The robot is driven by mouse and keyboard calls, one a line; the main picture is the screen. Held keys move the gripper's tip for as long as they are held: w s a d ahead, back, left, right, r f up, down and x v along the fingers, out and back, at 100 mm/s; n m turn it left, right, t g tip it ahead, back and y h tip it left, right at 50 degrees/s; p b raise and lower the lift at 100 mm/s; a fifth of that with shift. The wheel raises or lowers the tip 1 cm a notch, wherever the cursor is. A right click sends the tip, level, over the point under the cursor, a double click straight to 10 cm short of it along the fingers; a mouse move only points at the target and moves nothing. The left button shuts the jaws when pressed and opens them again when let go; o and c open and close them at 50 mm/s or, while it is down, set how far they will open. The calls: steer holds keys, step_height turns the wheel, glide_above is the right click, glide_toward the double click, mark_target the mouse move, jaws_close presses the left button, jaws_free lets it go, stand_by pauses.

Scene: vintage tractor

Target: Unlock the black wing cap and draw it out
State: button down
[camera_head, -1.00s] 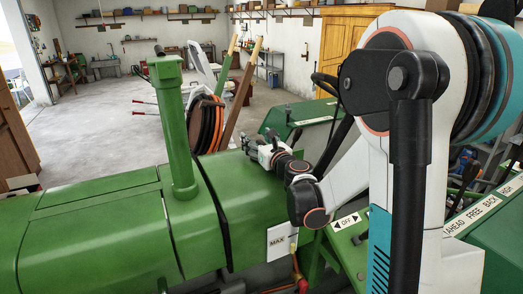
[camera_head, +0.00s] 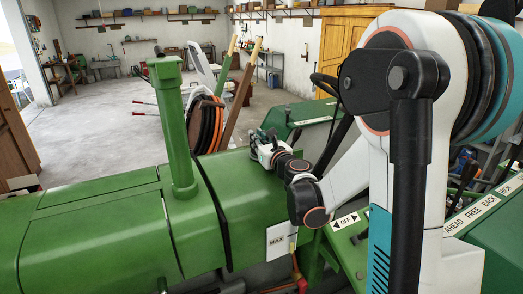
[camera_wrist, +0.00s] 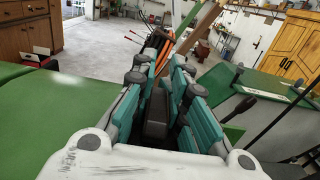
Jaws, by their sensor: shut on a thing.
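My gripper (camera_head: 264,140) is at the top rear edge of the green tractor hood (camera_head: 236,190) in the head view. In the wrist view its teal-padded fingers (camera_wrist: 160,80) are closed on the black wing cap (camera_wrist: 156,112). The cap is a dark upright bar between the pads. The fingers and my arm hide the cap in the head view. I cannot tell whether it is seated or lifted.
A green exhaust stack (camera_head: 174,130) rises from the hood to the left. A green panel with an OFF label (camera_head: 346,222) lies below my arm. Hoses and planks (camera_head: 206,122) stand behind the hood. Open floor (camera_head: 100,130) lies beyond.

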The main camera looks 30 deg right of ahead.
steer(key=shift+a+f, duration=0.15)
steer(key=shift+f, duration=0.05)
